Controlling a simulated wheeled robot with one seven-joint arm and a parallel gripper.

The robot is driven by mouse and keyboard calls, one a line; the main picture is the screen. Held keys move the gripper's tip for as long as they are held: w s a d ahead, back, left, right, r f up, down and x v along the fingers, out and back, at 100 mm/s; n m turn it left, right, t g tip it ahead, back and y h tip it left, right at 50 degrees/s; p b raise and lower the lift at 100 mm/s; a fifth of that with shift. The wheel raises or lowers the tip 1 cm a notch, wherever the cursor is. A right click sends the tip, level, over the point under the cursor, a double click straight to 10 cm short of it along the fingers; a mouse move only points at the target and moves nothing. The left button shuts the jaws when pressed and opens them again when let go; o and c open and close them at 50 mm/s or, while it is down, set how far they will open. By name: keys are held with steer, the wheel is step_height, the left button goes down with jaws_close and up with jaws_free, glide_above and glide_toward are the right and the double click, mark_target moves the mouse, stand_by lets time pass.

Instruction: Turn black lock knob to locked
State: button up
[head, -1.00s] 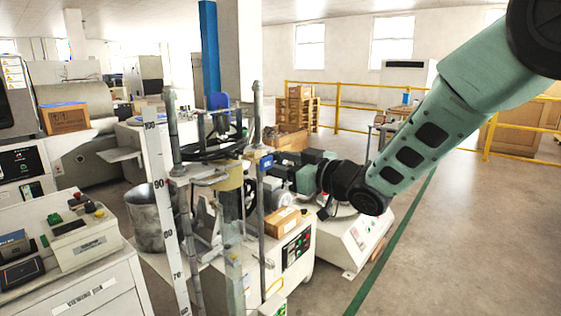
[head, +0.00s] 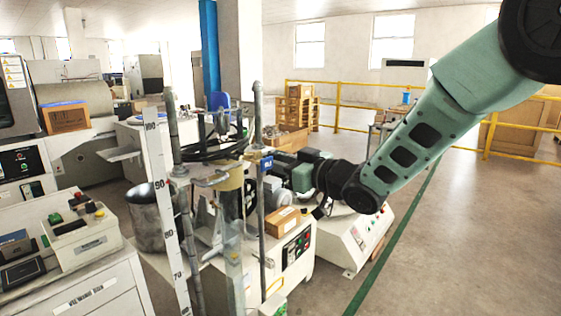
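My arm reaches in from the upper right, and its end is at the test stand with upright metal posts (head: 258,110). My gripper (head: 283,170) is small and dark, beside the post with the blue clamp (head: 266,163). The post and clamp partly cover it, and its fingertips cannot be made out. I cannot tell whether it touches anything. I cannot pick out the black lock knob for certain; it may be hidden or too small among the dark stand parts.
A white scale post (head: 158,170) and a metal bucket (head: 147,215) stand left of the test stand. A small cardboard box (head: 283,221) sits below my wrist on a white machine with a button panel (head: 297,246). Open floor lies to the right, before a yellow railing (head: 338,105).

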steer(key=m+p, duration=0.2)
steer(key=m, duration=0.1)
steer(key=shift+w+d+r+m, duration=0.1)
steer(key=shift+r+m, duration=0.05)
steer(key=shift+m, duration=0.15)
steer(key=m+p, duration=0.3)
steer(key=m, duration=0.1)
steer(key=shift+m+p, duration=0.3)
steer(key=m+p, duration=0.4)
steer(key=m, duration=0.1)
steer(key=shift+g, duration=0.3)
steer(key=shift+m+p, duration=1.05)
steer(key=shift+m, duration=0.75)
steer(key=o, duration=1)
steer(key=b+v, duration=0.1)
steer(key=v, duration=1.6)
steer(key=shift+d, duration=0.2)
